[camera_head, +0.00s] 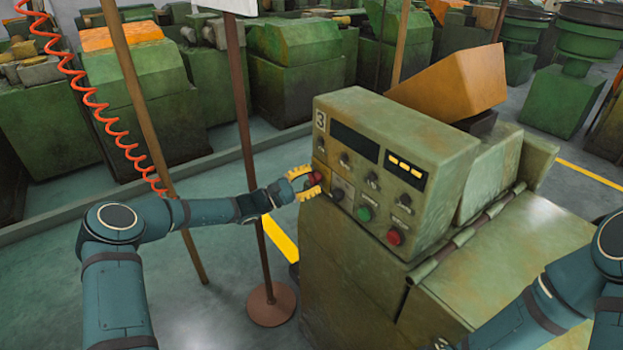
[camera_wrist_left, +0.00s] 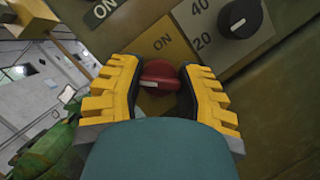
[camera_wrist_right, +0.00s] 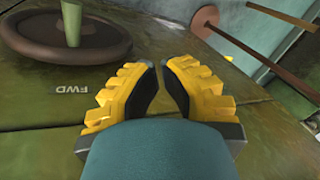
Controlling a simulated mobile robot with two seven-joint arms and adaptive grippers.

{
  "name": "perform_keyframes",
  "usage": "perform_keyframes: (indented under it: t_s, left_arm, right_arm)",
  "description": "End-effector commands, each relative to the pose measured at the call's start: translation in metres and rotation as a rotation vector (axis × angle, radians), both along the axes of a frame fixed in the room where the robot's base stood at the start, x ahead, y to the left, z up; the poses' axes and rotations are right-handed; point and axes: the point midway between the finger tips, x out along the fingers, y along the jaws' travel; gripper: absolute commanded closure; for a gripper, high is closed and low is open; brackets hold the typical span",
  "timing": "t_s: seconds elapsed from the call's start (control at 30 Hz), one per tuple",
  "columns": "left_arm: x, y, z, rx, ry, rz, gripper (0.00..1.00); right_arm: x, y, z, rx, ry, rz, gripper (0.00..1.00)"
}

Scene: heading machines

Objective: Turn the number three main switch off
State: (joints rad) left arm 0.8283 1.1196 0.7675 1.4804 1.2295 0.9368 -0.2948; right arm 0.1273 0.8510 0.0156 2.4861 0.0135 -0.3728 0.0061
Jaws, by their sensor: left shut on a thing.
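The machine's green control box (camera_head: 395,145) carries a "3" plate (camera_head: 320,121) at its upper left. A red rotary switch (camera_head: 316,178) sits on its front at the left edge. In the left wrist view the red knob (camera_wrist_left: 161,71) has a pale mark on its lower left, and "ON" is printed above it on a yellowish plate (camera_wrist_left: 176,48). My left gripper (camera_head: 305,181) is shut around this knob, one finger on each side.
A black knob (camera_wrist_left: 246,17) is close to the left gripper. Green (camera_head: 365,213) and red (camera_head: 395,236) buttons sit lower on the box. A post on a round base (camera_head: 271,304) stands below the left forearm. A handwheel (camera_wrist_right: 70,40) is near the right gripper.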

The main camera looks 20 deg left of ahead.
Motion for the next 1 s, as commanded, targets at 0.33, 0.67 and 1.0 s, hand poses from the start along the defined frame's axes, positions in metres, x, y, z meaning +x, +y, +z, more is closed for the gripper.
perform_keyframes:
  t_s: [0.33, 0.67, 1.0]
  left_arm:
    - [0.0001, -0.0007, 0.0006, -0.021, 0.015, -0.001, 1.00]
    - [0.0001, -0.0007, 0.0007, -0.020, 0.013, -0.001, 0.31]
    - [-0.0019, 0.0030, -0.0008, -0.018, 0.014, 0.000, 0.31]
  right_arm:
    - [0.0003, -0.0001, 0.0007, 0.000, -0.001, 0.000, 1.00]
    - [0.0002, 0.0000, 0.0006, 0.000, -0.001, 0.000, 1.00]
    - [0.0001, 0.0000, 0.0007, 0.000, 0.000, 0.000, 1.00]
